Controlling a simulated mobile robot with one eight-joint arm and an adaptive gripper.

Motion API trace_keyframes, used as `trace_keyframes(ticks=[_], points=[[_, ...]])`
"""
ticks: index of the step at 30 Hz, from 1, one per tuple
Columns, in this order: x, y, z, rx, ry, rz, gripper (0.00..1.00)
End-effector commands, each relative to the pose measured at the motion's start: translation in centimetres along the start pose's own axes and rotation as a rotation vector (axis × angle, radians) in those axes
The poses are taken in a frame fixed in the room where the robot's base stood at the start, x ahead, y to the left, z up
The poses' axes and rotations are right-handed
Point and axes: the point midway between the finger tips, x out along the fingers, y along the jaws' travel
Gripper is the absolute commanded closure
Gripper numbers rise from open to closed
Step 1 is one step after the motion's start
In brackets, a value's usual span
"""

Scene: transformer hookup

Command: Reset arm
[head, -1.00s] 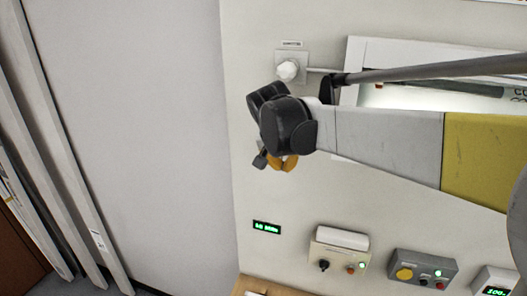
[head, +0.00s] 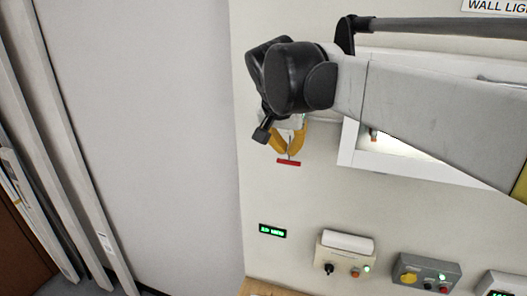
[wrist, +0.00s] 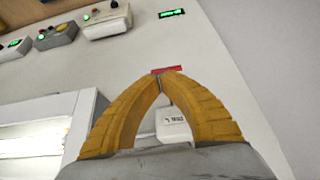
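My gripper (head: 289,152) has orange fingers that hang below the black wrist in the head view. In the wrist view, the tips of my gripper (wrist: 162,77) come together with no clear gap. A small red bar (head: 288,162) shows just below the fingertips in the head view. The red bar also shows just beyond the tips in the wrist view (wrist: 167,69). A thin dark line runs between the fingers and the bar. I cannot tell whether the tips touch the bar or whether it is on the wall.
A white-framed lit wall box (head: 352,146) is behind my arm. A green display (head: 272,230) and control boxes (head: 345,252) (head: 425,271) are lower on the wall. A white fitting (wrist: 173,126) shows between my fingers. The wall at left is bare.

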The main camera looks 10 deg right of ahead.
Motion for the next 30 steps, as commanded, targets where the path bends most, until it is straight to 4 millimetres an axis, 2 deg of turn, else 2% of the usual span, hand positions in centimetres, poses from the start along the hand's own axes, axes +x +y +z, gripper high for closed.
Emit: trace_keyframes(ticks=[3, 7, 16, 19, 23, 30], points=[[-1.3, 0.0, 0.1, -0.001, 0.0, -0.001, 1.0], [-1.9, 0.0, 0.0, 0.0, 0.0, 0.0, 1.0], [-2.0, 0.0, 0.0, 0.0, 0.001, 0.0, 1.0], [-1.1, 0.3, 0.8, -0.008, -0.001, -0.005, 1.0], [2.2, 1.6, 4.3, -0.042, -0.005, -0.028, 1.0], [11.9, 5.3, 15.0, -0.161, -0.006, -0.107, 1.0]])
